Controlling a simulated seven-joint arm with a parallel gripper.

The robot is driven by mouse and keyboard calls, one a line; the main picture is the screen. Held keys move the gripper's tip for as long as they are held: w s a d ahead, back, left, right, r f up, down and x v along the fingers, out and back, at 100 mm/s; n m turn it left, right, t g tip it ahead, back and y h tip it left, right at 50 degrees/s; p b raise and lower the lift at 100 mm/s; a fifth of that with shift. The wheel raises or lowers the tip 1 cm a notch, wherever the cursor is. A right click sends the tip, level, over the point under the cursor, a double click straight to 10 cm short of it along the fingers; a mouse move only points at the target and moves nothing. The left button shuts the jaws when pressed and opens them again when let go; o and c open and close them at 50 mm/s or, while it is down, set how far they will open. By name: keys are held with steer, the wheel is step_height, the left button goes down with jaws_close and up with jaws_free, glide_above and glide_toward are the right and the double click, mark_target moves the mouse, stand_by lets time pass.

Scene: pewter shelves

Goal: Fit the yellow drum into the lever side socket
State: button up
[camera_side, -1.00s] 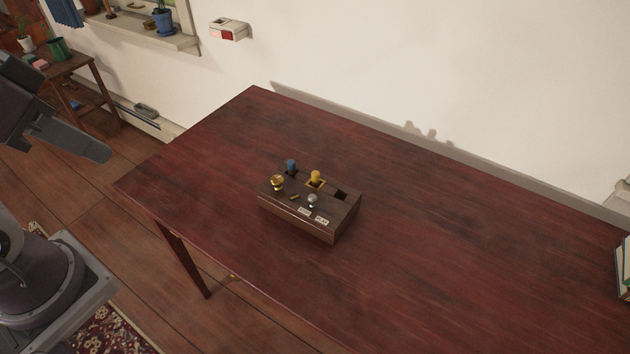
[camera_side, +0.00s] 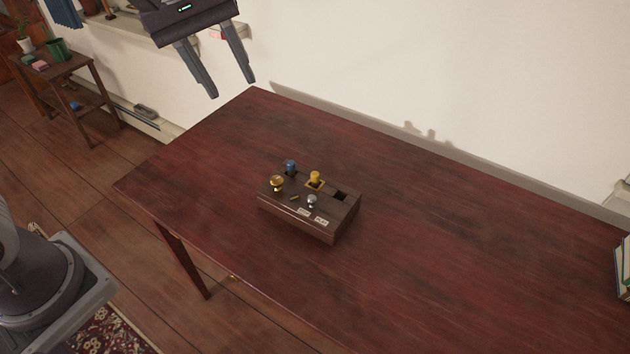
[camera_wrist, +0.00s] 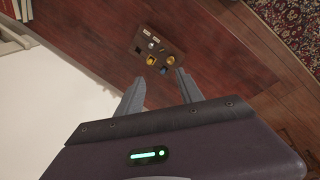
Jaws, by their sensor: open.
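The yellow drum (camera_side: 315,177) stands upright in the middle socket of a dark wooden box (camera_side: 345,222) on the table. It also shows in the wrist view (camera_wrist: 151,61). A blue drum (camera_side: 291,166) stands in the back-left socket. The right socket (camera_side: 340,195) is a dark, empty square opening. A gold knob (camera_side: 277,182), a silver knob (camera_side: 312,200) and a small brass piece (camera_side: 294,197) are on the box top. I cannot tell which is the lever. My gripper (camera_side: 231,88) is open and empty, high above the table's far-left end, well away from the box.
The dark red table (camera_side: 450,240) is otherwise clear around the box. Books (camera_side: 622,268) stand at the right edge. Two small labels (camera_side: 313,217) are on the box, too small to read.

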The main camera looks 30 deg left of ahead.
steer(key=w+d+f+n+g, duration=0.1)
steer(key=w+d+f+n, duration=0.3)
steer(key=w+f, duration=0.6)
steer(key=n+g+y, duration=0.2)
steer(key=n, duration=0.3)
glide_above(315, 173)
steer(key=f, duration=1.4)
steer(key=shift+s+d+f, duration=0.1)
steer(key=shift+d+f, duration=0.25)
steer(key=f, duration=0.7)
steer(key=shift+a, duration=0.3)
jaws_close()
